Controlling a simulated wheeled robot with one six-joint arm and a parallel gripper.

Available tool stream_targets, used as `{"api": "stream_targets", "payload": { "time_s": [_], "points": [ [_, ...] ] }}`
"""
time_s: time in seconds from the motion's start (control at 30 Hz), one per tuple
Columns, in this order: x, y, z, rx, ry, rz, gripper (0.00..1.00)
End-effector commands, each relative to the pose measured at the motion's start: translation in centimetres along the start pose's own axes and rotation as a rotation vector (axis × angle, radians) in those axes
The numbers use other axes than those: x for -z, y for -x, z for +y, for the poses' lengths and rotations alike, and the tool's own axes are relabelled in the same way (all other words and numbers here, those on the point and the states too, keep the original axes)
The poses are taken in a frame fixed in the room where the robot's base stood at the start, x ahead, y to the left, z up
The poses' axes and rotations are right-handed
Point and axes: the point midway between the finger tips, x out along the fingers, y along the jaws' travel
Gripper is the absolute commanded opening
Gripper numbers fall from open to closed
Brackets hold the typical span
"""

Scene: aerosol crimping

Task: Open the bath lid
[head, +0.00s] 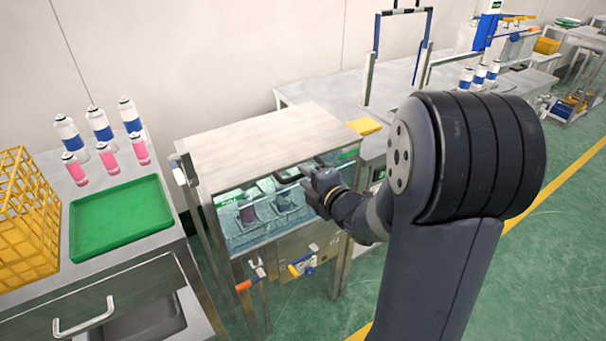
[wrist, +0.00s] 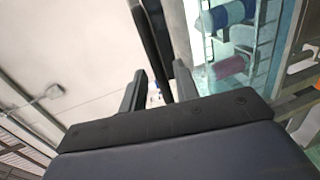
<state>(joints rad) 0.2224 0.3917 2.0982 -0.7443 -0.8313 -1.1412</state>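The bath (head: 285,250) is a metal tank on legs in the middle of the head view. Its pale lid (head: 255,145) lies over the top. Blue water and several cans, one with a pink body (head: 247,213), show below the lid's front edge; I cannot tell if the lid is raised. My gripper (head: 312,188) is at the right part of that front edge. In the wrist view, a dark bar (wrist: 155,45), which looks like the handle, runs between my two fingers (wrist: 160,85). A gap shows beside the bar, so the fingers look open around it.
On the left, a table holds a green tray (head: 118,215), a yellow crate (head: 22,225) and several cans (head: 103,125). Valves with coloured handles (head: 301,267) stick out from the bath's front. A grey bench (head: 320,97) stands behind on the right.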

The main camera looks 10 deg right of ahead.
Motion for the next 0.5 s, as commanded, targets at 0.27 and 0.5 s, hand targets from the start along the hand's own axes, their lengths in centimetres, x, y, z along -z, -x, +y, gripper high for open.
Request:
{"api": "stream_targets", "payload": {
  "time_s": [0.27, 0.5],
  "points": [
    [0.0, -2.2, 0.0, 0.000, -0.002, -0.001, 0.30],
    [0.0, -2.2, 0.0, 0.000, -0.001, -0.001, 0.30]
  ]
}}
